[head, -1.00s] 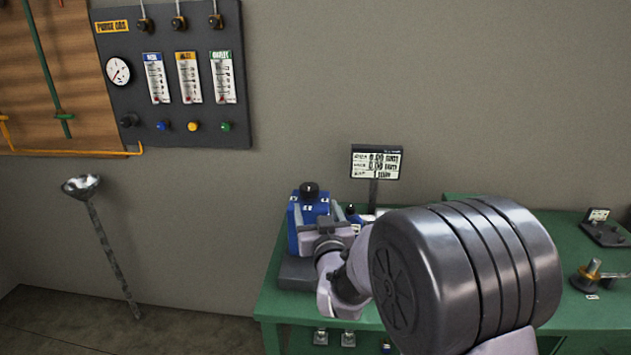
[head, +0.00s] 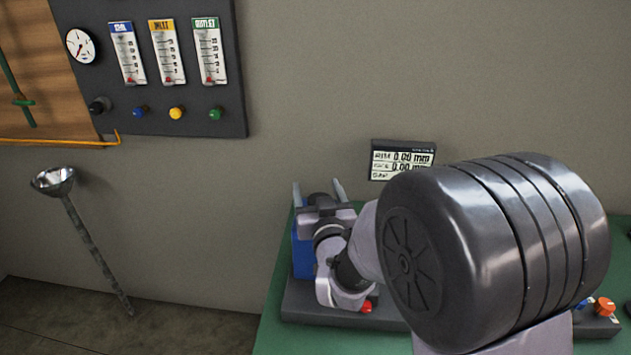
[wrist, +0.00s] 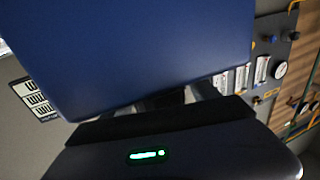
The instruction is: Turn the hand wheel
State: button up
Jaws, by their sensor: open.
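A blue box (head: 302,258) stands on a dark base at the left end of the green bench. Its blue face (wrist: 140,50) fills much of the wrist view, very close. My gripper (head: 318,191) is open, with its two fingers pointing up and apart in front of the box's top. I see nothing between the fingers in the head view. The hand wheel cannot be made out now; my gripper and arm cover much of the box.
The green bench (head: 275,335) runs along the grey wall. My large dark arm joint hides much of its right part. An orange knob (head: 604,306) shows at the right.

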jog(key=shift+s, duration=0.1)
jog(key=c, duration=1.4)
jog(key=shift+o, duration=0.2)
jog(key=shift+m+h, duration=0.3)
jog(key=shift+h, duration=0.1)
